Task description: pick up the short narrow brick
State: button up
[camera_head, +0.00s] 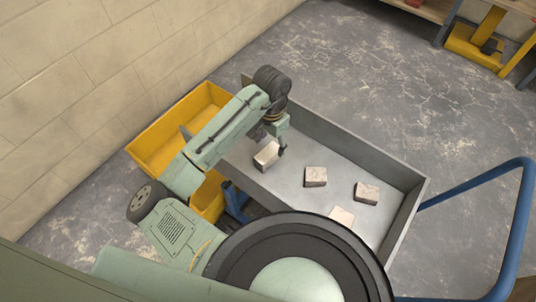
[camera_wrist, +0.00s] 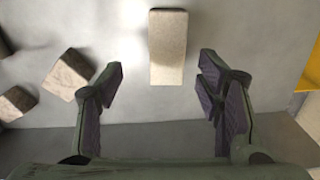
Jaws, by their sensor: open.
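A pale, narrow brick (camera_wrist: 167,47) lies ahead of my gripper (camera_wrist: 161,75) in the wrist view, in line with the gap between the fingers. My gripper is open and empty, with the fingers apart on either side of the gap. In the head view my gripper (camera_head: 280,150) hangs over the grey tray, right by a pale brick (camera_head: 266,155), which it partly overlaps in the picture. Other similar bricks lie to the right: one (camera_head: 315,176), another (camera_head: 367,193), and one (camera_head: 341,215) partly hidden by my body. I cannot tell their sizes apart with certainty.
The bricks lie in a grey cart tray (camera_head: 405,217) with raised walls and a blue handle (camera_head: 527,200). Yellow tubs (camera_head: 160,135) stand at the left by the block wall. In the wrist view two bricks (camera_wrist: 67,74) (camera_wrist: 14,103) lie left of the fingers.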

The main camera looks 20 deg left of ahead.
aim_at(268, 152)
jog(key=shift+w+a+f+p, duration=0.1)
jog(key=shift+a+f+p, duration=0.1)
jog(key=shift+f, duration=0.95)
jog(key=shift+s+a+f+p, duration=0.1)
jog(key=shift+f+p, duration=0.05)
jog(key=shift+f, duration=1)
jog(key=shift+w+a+f+p, duration=0.1)
jog(key=shift+a+f+p, duration=0.1)
jog(key=shift+f, duration=0.95)
jog(key=shift+c, duration=0.5)
jog(key=shift+r, duration=0.1)
grip_shut()
